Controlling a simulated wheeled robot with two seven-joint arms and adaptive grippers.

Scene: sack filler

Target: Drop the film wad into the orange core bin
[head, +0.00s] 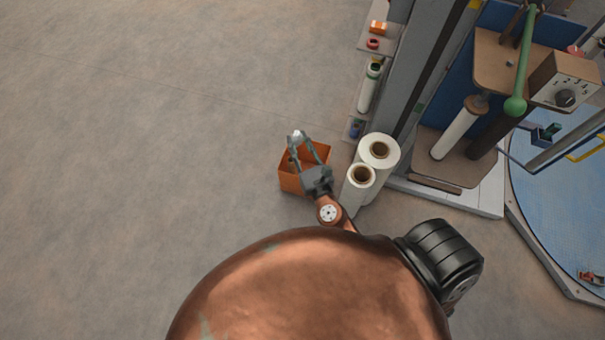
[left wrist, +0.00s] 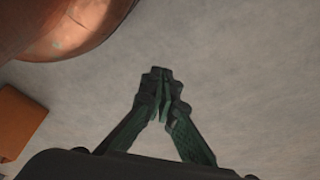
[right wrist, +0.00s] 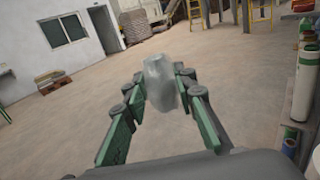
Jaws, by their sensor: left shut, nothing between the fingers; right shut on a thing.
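The film wad (right wrist: 160,84) is a pale, translucent lump held between the fingertips of my right gripper (right wrist: 158,90) in the right wrist view. In the head view the wad (head: 297,135) shows small and whitish at the tips of the right gripper (head: 297,140). The orange core bin (head: 291,182) stands on the floor, open at the top, and the right gripper shows over its far part. The height of the wad above the rim is hard to tell. My left gripper (left wrist: 161,95) is shut and empty over bare floor in the left wrist view.
Two white film rolls (head: 378,152) stand upright just right of the bin. A wrapping machine with a grey mast (head: 412,70) and a blue turntable (head: 560,190) is farther right. The floor left of the bin is clear.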

